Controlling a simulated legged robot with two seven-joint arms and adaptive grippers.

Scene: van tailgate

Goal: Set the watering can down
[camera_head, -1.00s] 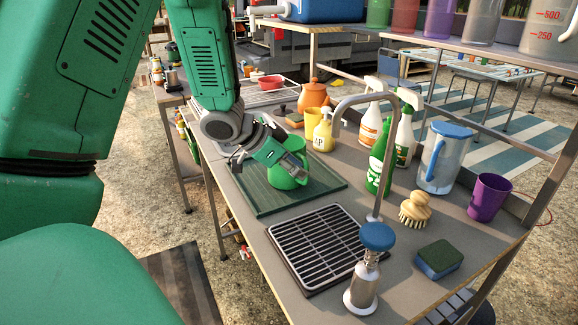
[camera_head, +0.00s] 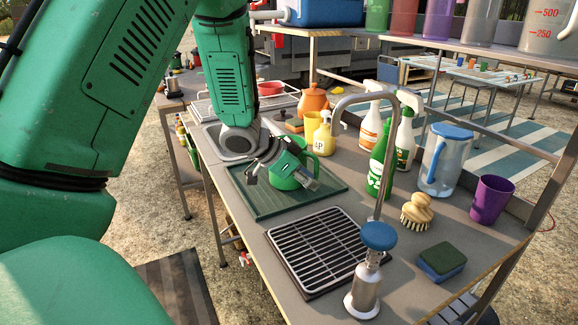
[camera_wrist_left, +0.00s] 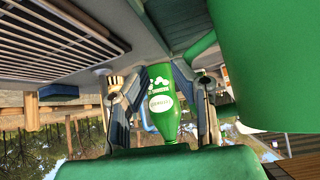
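The green watering can (camera_head: 284,178) stands on a dark green ribbed mat (camera_head: 265,208) on the counter. A large green surface at the right there looks like the can's body (camera_wrist_left: 275,60), beside the fingers. The green bottle (camera_wrist_left: 161,102) shows in the gap, farther off. My right gripper is not in view.
A black grate (camera_head: 318,248) lies nearer on the counter, with a curved tap (camera_head: 378,185) beside it. The green bottle (camera_head: 381,172), a yellow dispenser (camera_head: 324,138), a blue-lidded pitcher (camera_head: 444,160), a brush (camera_head: 417,212) and a sponge (camera_head: 441,260) stand right of the mat.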

